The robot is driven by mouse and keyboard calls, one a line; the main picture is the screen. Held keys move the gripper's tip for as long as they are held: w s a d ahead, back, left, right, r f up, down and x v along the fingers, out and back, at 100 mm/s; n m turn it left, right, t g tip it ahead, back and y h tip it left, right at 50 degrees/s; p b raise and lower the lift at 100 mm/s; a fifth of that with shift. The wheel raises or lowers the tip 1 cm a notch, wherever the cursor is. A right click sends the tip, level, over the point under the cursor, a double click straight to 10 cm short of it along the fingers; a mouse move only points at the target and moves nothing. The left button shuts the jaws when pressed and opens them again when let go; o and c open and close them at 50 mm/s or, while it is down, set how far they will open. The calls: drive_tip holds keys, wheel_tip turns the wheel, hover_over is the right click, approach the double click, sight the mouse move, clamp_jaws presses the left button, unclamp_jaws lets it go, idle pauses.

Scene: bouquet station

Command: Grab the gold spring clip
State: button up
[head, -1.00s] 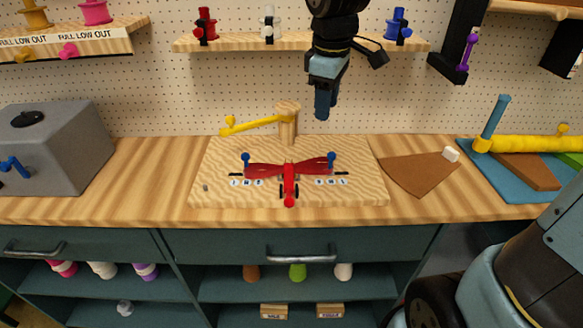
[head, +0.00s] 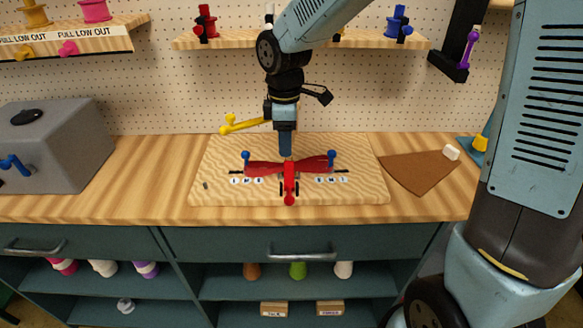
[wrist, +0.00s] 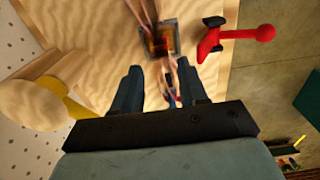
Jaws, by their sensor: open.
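I cannot pick out a gold spring clip for certain in either view. In the wrist view, a small dark square piece (wrist: 161,40) with a blurred orange-gold middle lies on the board beyond my fingers. My gripper (head: 286,154) points down just behind the red winged fixture (head: 262,168) in the head view. In the wrist view my gripper (wrist: 160,88) has its two blue-grey fingers apart. A thin, blurred dark and blue shape shows between and beyond them; whether it lies within their reach is unclear.
A red ball-ended handle (wrist: 240,34) sticks out from the fixture. A yellow lever (head: 238,126) stands behind left. The fixture stands on a wooden board (head: 222,155); a brown mat (head: 418,173) lies right of it, a grey box (head: 65,145) left.

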sight(289, 159)
drive_tip(key=shift+s+d+f, duration=0.1)
drive_tip(key=shift+d+f, duration=0.1)
drive_tip(key=shift+f, duration=1.35)
drive_tip(key=shift+d+f, duration=0.2)
drive_tip(key=shift+f, duration=1.35)
drive_tip(key=c, duration=0.7)
